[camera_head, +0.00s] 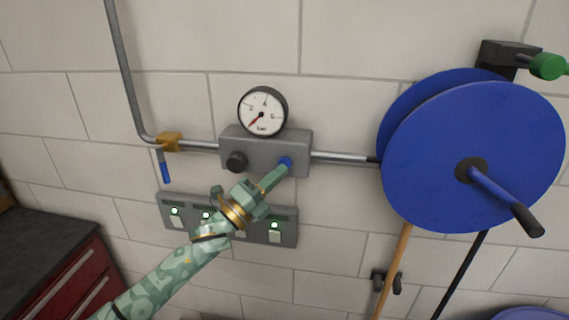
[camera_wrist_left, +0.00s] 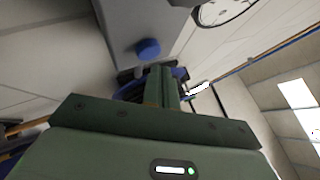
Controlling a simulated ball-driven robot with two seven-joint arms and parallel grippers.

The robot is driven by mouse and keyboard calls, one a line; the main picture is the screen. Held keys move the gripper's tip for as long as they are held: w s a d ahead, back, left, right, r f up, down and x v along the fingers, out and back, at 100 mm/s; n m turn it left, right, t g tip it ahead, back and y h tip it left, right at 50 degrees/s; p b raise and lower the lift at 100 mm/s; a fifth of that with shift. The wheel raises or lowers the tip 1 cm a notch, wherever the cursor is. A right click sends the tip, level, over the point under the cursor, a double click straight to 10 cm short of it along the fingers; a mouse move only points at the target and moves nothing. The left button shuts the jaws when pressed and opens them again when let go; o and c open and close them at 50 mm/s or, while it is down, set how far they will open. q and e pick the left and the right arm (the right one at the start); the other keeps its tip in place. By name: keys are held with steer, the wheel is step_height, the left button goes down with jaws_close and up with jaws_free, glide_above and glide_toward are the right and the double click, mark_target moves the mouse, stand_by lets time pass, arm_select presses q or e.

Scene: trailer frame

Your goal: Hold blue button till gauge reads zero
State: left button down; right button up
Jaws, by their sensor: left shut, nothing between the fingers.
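The blue button (camera_head: 286,161) sits on the front right of the grey wall box (camera_head: 240,147). It also shows in the left wrist view (camera_wrist_left: 148,49), just beyond the fingertips. My left gripper (camera_head: 283,170) is shut and empty, its tips at the lower edge of the button in the head view. In the wrist view a small gap seems to show between tips and button; I cannot tell contact for sure. The round white gauge (camera_head: 265,104) marked "bar" stands on the box. Its red needle points to the lower left, below the 2; the exact reading is too small to tell.
A black knob (camera_head: 236,162) is left of the button. A panel with lit switches (camera_head: 283,238) is below, partly behind my left arm. A blue hose reel (camera_head: 430,140) with a crank stands right. A blue-handled valve (camera_head: 165,168) is left.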

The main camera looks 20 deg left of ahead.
arm_select(q)
steer(key=s, duration=0.2)
steer(key=s+d+p, duration=0.1)
steer(key=s, duration=0.1)
steer(key=shift+s+d+p, duration=0.1)
steer(key=shift+s+p, duration=0.2)
steer(key=shift+s, duration=0.1)
stand_by(0.5)
